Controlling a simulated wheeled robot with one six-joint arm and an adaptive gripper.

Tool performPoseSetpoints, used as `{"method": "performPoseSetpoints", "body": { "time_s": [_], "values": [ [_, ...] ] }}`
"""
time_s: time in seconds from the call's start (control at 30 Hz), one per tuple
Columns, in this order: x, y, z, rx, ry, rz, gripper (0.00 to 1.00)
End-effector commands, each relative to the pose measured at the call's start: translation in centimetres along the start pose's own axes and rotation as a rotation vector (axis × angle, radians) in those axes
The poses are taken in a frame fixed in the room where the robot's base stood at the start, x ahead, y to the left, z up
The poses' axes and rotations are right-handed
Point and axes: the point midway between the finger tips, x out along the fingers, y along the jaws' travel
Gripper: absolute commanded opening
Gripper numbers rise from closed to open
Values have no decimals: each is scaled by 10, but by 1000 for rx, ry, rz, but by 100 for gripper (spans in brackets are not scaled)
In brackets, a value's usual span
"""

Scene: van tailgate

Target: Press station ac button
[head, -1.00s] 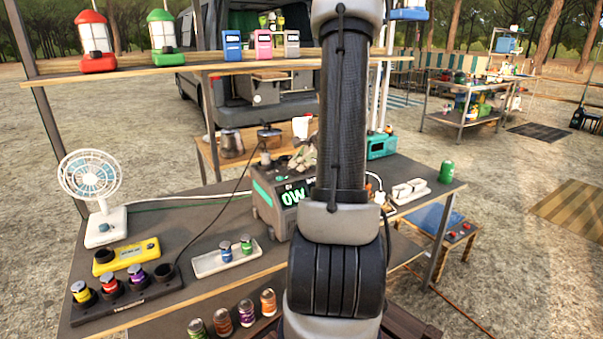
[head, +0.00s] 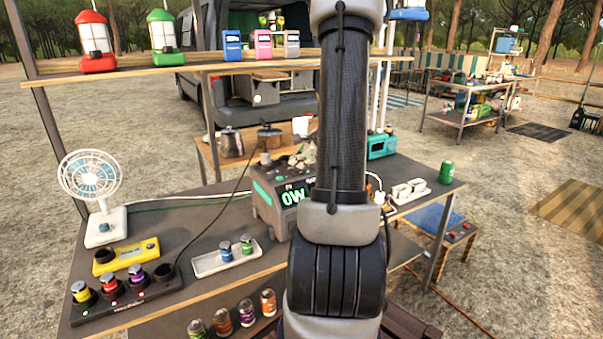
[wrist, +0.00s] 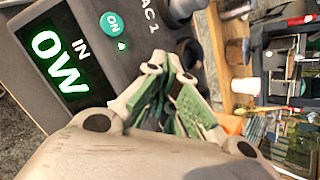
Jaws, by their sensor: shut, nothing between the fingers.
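The power station (head: 265,207) is a dark box on the table, with a lit green display reading 0W. In the wrist view its front panel (wrist: 75,20) fills the upper left, with the display (wrist: 60,70) marked IN. A round green button (wrist: 113,22) marked ON sits beside the AC 1 label. My gripper (wrist: 172,72) is shut and empty, its tips close to the panel, below and right of the button in the wrist view. I cannot tell whether they touch the panel. In the head view my gripper (head: 303,158) shows at the station's top; my arm hides the station's right side.
A white tray (head: 208,266) with two small jars lies left of the station. A fan (head: 91,190), a yellow box (head: 126,256) and a dark rack (head: 125,299) of jars stand further left. A power strip (head: 408,192) and a green can (head: 447,172) are on the right.

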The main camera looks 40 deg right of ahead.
Motion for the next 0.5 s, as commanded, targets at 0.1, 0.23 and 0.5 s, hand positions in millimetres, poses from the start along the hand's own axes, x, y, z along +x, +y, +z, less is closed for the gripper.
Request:
{"method": "performPoseSetpoints", "body": {
  "time_s": [0.1,0.23,0.5],
  "values": [
    [0,0,0,0,0,0,0],
    [0,0,0,0,0,0,0],
    [-18,-13,13,-1,-1,-2,0]
  ]
}}
